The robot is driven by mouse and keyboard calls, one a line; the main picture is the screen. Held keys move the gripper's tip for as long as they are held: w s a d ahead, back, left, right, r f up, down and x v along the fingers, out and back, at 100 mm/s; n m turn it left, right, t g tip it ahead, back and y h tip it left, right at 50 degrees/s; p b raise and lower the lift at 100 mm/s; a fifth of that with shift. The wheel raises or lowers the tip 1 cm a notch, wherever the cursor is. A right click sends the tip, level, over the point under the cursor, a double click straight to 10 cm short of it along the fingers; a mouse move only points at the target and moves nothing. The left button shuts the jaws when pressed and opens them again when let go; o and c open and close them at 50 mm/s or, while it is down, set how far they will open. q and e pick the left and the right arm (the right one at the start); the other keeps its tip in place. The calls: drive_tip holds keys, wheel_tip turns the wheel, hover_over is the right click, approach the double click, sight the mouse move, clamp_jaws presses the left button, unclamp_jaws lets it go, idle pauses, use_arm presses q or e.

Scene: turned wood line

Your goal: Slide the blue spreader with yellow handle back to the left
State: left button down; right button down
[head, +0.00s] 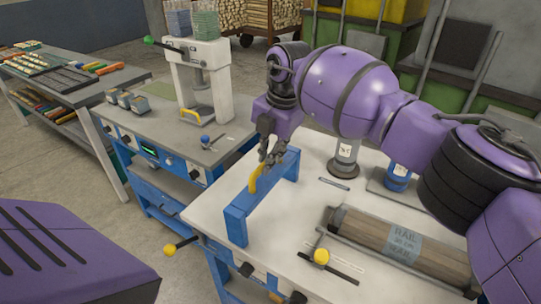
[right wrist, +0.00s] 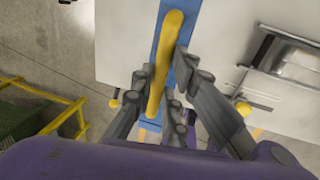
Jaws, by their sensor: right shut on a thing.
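The blue spreader (head: 237,226) is a long blue bar standing on the white table top, near its left edge. Its yellow handle (head: 255,179) rises from the bar and also shows in the right wrist view (right wrist: 162,62). My right gripper (head: 269,155) comes from above and is shut on the yellow handle. In the right wrist view its fingers (right wrist: 160,88) lie on both sides of the handle, with the blue bar (right wrist: 182,68) beneath. My left gripper is out of view; only part of my purple left arm shows at lower left.
A roller labelled RAIL (head: 402,240) lies right of the spreader, with a yellow-knobbed clamp (head: 321,257) in front. A blue container (head: 398,177) and a clear jar (head: 345,158) stand behind. A grey-topped bench with a white press (head: 200,80) adjoins on the left.

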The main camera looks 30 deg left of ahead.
drive_tip(key=c, duration=1.9)
unclamp_jaws()
drive_tip(key=shift+a+r, duration=0.2)
drive_tip(key=shift+a, duration=0.05)
drive_tip(key=shift+c, duration=0.2)
drive_tip(key=shift+o, duration=1)
drive_tip(key=shift+a+f, duration=0.1)
wheel_tip(320, 180, up, 12)
drive_tip(key=d, duration=0.2)
drive_tip(key=shift+d, duration=0.2)
drive_tip(key=shift+f, duration=0.2)
